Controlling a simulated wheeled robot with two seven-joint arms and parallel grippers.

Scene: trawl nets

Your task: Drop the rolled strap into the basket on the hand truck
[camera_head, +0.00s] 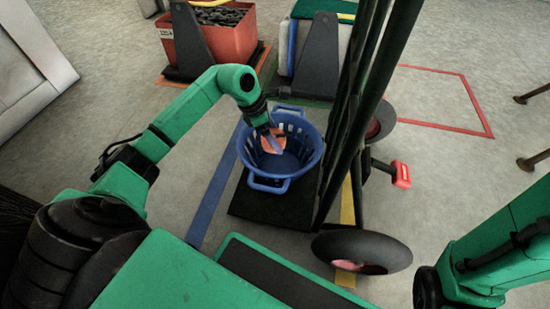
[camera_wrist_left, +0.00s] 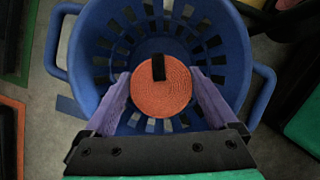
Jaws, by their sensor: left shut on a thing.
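The blue slotted basket (camera_head: 315,146) stands on the dark toe plate of the hand truck (camera_head: 245,203). My left gripper (camera_head: 272,143) points down over the basket's opening. It is shut on the orange rolled strap (camera_head: 277,135), which has a black tab. In the left wrist view the rolled strap (camera_wrist_left: 160,95) sits between the two purple fingers of the left gripper (camera_wrist_left: 160,98), with the basket (camera_wrist_left: 85,50) around and below it. I cannot tell exactly how deep the strap is relative to the rim. My right arm shows at the lower right, but its gripper is out of view.
The hand truck's dark upright tubes (camera_head: 345,125) rise just right of the basket, with a wheel (camera_head: 362,250) below. An orange crate of chain (camera_head: 225,38) stands behind. A red-ended object (camera_head: 401,175) lies to the right.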

